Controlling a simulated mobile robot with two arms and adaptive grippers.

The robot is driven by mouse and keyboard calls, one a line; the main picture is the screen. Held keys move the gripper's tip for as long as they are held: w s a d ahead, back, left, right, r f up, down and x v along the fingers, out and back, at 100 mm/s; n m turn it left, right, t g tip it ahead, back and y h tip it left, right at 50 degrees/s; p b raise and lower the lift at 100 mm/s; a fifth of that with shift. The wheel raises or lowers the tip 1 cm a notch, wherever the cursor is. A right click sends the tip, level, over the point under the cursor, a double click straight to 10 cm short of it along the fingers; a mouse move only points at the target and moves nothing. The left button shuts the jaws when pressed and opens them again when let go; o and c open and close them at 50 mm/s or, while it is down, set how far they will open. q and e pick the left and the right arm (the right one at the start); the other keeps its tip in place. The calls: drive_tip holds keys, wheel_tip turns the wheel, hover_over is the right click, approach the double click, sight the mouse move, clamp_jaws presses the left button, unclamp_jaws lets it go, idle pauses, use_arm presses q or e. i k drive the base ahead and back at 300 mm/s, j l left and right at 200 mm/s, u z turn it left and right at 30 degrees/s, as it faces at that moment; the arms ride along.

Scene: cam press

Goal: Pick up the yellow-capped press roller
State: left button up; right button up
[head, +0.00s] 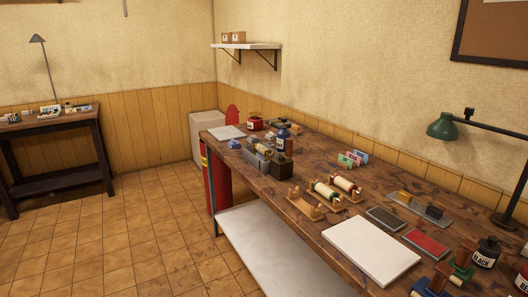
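Wooden roller cradles stand side by side on the long workbench (300,165). A cream roller with green ends (325,190) lies in one, and a cream roller with red ends (346,184) lies in the cradle behind it. The nearest wooden cradle (305,204) appears empty. I cannot make out a roller with yellow caps; it may be hidden or too small to tell. Neither of my grippers is in view.
A white slab (370,250), a red ink pad (425,243) and a dark pad (386,219) lie right of the cradles. Bottles (486,252) and a green lamp (443,126) stand at the right. A red cylinder (216,180) stands by the bench's far end. Tiled floor at left is clear.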

sight(260, 147)
drive_tip(key=z, duration=0.35)
drive_tip(key=i+j+z, duration=0.15)
drive_tip(key=z, duration=0.2)
drive_tip(key=i+j+z, duration=0.15)
drive_tip(key=j+z, duration=0.2)
drive_tip(key=i+j+z, duration=0.1)
drive_tip(key=j+z, duration=0.25)
